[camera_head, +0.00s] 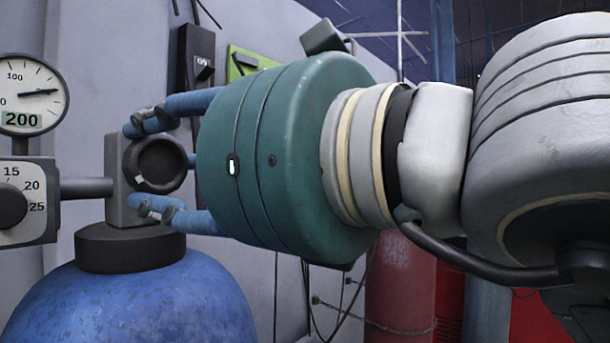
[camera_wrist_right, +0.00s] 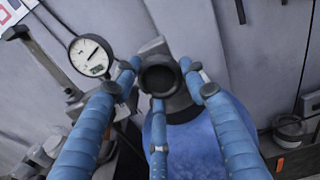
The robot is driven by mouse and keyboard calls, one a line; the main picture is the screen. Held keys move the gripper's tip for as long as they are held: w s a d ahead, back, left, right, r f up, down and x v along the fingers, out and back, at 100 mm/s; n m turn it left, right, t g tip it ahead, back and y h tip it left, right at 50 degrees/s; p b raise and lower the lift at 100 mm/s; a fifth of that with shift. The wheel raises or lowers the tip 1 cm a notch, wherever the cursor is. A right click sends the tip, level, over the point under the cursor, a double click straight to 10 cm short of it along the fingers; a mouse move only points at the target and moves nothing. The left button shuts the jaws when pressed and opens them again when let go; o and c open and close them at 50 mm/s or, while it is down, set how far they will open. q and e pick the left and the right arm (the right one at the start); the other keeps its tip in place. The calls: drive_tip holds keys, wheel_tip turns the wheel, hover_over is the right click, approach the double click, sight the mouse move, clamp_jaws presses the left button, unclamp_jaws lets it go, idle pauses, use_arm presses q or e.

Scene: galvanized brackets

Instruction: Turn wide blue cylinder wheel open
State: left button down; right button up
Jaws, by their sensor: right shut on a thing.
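The wide blue cylinder (camera_head: 130,300) stands at the lower left of the head view, with a black collar on top. It also shows in the wrist view (camera_wrist_right: 190,145). Its wheel, a dark round knob (camera_head: 160,165), sits on the front of a grey valve block (camera_head: 118,208) above the collar. My right gripper (camera_head: 140,163), with a green body and blue fingers, reaches in from the right. Its fingers are shut around the wheel (camera_wrist_right: 159,82), above, below and beside it. Exact finger contact is partly hidden. My left gripper is in neither view.
A pressure gauge (camera_head: 30,95) and a regulator dial (camera_head: 18,205) sit left of the valve, joined by a grey pipe (camera_head: 85,188). A red cylinder (camera_head: 400,285) with a chain stands behind my right arm. A grey wall is close behind.

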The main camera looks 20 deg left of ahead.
drive_tip(key=o, duration=1)
drive_tip(key=shift+r, duration=0.4)
drive_tip(key=shift+o, duration=0.7)
drive_tip(key=shift+f, duration=0.1)
drive_tip(key=shift+d, duration=0.1)
drive_tip(key=v, duration=1.2)
drive_tip(key=shift+f, duration=0.1)
